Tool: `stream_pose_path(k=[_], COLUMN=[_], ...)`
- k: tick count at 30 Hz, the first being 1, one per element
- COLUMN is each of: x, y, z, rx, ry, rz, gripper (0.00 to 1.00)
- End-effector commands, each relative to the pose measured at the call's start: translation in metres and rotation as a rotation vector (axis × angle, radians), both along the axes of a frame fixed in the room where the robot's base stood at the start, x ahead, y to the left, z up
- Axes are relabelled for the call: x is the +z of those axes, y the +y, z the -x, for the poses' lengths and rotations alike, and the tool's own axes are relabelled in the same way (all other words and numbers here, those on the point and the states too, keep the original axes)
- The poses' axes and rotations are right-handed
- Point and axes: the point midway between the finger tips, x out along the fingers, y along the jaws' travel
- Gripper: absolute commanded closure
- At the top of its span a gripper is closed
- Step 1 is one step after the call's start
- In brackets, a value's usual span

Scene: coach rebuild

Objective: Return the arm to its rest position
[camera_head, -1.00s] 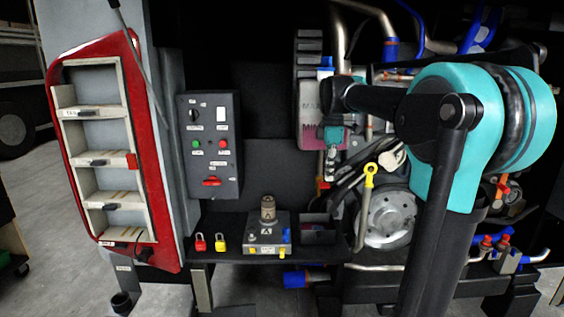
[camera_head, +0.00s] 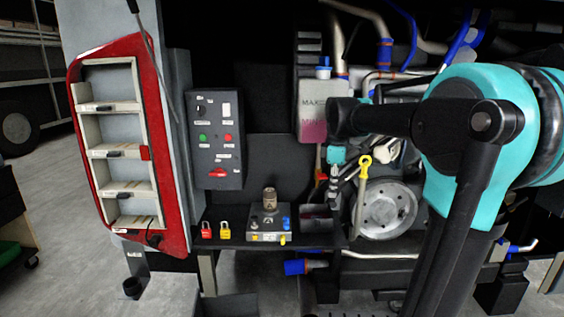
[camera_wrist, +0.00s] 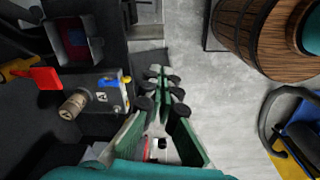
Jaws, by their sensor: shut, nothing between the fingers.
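My gripper (camera_wrist: 160,88) shows in the wrist view with its green-sided fingers together and nothing between them. Below the fingers is the teal wrist housing. In the head view my arm reaches in from the right, and the small gripper (camera_head: 334,185) hangs below its far end, in front of the engine bay. It looks small and dark there, so finger detail is hard to tell. The arm is raised and bent, clear of the bench shelf as far as I can see.
A shelf (camera_head: 335,242) holds a grey block with a knob (camera_head: 268,222), a red padlock (camera_head: 206,230) and a yellow padlock (camera_head: 225,231). A control box (camera_head: 217,140) and red-framed rack (camera_head: 160,190) stand left. A wooden barrel (camera_wrist: 258,35) stands on open floor in the wrist view.

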Motion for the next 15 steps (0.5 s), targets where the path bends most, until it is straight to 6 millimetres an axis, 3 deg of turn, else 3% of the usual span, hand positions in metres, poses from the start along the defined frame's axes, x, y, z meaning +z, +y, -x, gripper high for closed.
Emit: stream_pose_path(k=[8, 11, 15], x=[-0.067, -0.105, -0.167], y=[-0.011, -0.016, -0.025], z=[0.039, 0.066, 0.119], rx=[-0.330, -0.516, -0.839], ry=[-0.076, -0.117, -0.185], rz=[-0.037, -0.067, -0.139], gripper=[1.00, 1.00, 1.00])
